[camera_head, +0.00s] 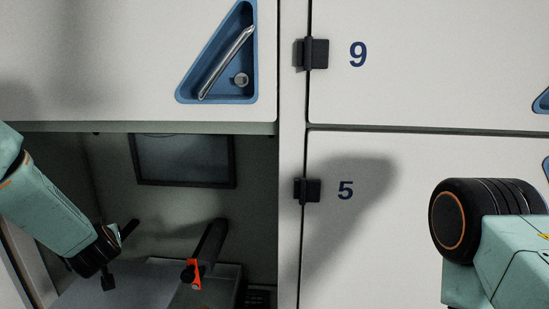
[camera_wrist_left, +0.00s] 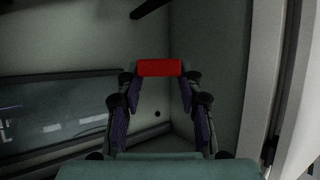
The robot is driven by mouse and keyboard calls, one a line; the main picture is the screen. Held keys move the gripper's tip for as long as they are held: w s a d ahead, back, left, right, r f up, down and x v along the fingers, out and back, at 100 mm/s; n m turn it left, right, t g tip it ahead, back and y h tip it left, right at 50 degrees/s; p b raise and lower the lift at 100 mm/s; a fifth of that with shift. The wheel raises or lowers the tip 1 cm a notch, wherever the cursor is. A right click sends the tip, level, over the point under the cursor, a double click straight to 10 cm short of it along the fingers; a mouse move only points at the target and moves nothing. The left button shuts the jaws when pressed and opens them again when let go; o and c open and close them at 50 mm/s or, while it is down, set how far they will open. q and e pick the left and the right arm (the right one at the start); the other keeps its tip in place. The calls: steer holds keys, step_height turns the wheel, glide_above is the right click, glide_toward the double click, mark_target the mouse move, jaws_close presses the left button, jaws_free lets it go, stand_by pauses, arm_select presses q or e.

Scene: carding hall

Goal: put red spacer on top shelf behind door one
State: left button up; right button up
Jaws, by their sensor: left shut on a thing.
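The red spacer (camera_wrist_left: 159,67) shows in the left wrist view as a short red bar between my left fingertips. My left gripper (camera_head: 122,255) is shut on it, inside the open compartment (camera_head: 258,190) at the lower left of the head view. In the head view I cannot make out the spacer at the fingertips. No number one shows on any door. In the wrist view the gripper faces a grey inner corner, and the spacer appears clear of the walls. My right arm comes in at the lower right, but its gripper is out of view.
A dark framed panel (camera_head: 184,160) is on the back wall. Doors marked 9 (camera_head: 420,60) and 5 (camera_head: 400,240) are closed on the right.

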arm_select(q)
steer(key=shift+s+d+f+m+t+h, duration=0.2)
steer(key=shift+d+m+t+h, duration=0.1)
steer(key=shift+m+h, duration=0.1)
steer(key=s+d+m+g+h+p, duration=0.1)
steer(key=s+d+m+g+h, duration=0.2)
steer(key=s+d+m+h, duration=1.3)
steer(key=s+d, duration=0.4)
steer(key=d, duration=0.2)
steer(key=shift+s+d+g+p, duration=0.25)
steer(key=shift+s+g+p, duration=0.15)
